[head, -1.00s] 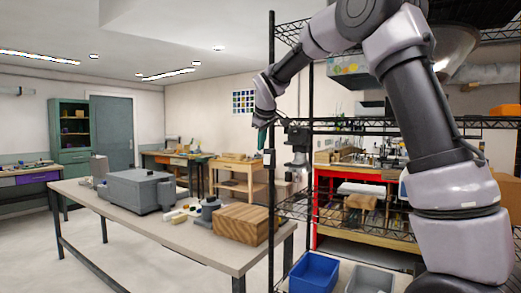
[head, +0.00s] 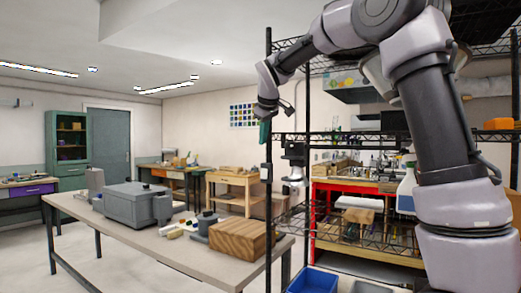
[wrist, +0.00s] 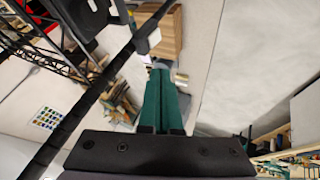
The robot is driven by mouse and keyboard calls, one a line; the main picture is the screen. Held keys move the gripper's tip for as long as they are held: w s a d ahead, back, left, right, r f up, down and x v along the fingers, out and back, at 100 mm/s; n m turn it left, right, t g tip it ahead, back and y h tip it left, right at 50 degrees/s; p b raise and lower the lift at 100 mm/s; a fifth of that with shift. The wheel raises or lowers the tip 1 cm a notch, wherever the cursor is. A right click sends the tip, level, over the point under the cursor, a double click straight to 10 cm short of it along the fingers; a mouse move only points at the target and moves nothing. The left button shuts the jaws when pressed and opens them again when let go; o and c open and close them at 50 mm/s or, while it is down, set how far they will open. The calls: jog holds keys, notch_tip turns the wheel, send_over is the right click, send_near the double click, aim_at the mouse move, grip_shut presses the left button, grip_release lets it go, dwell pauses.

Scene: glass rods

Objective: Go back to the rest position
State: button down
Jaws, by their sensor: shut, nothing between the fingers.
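My gripper (head: 264,133) hangs at the end of my bent arm, beside the front post of the wire shelf in the head view. Its green fingers (wrist: 162,100) show in the wrist view, side by side and closed with nothing between them. My arm reaches up from the right of the head view and over to the left, and its end points downward. The gripper is above and apart from the table.
A table (head: 150,237) holds a grey machine (head: 130,205), a wooden block (head: 240,239) and small items. A black wire shelf (head: 345,136) stands close to my arm. A blue bin (head: 312,281) is low in front. Floor shows at left.

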jog(key=s+d+m, duration=0.3)
jog(key=s+d, duration=0.4)
jog(key=s, duration=0.1)
jog(key=s+d+f+m, duration=0.3)
jog(key=s, duration=0.5)
jog(key=s+d+f+m+y, duration=0.1)
jog(key=s+d+f+m, duration=0.2)
jog(key=s, duration=0.6)
jog(key=s+d+f+m, duration=0.3)
jog(key=s+f+m, duration=0.1)
jog(key=s, duration=0.4)
jog(key=shift+s+d+f, duration=0.15)
jog(key=shift+s+d, duration=0.1)
jog(key=shift+d, duration=0.15)
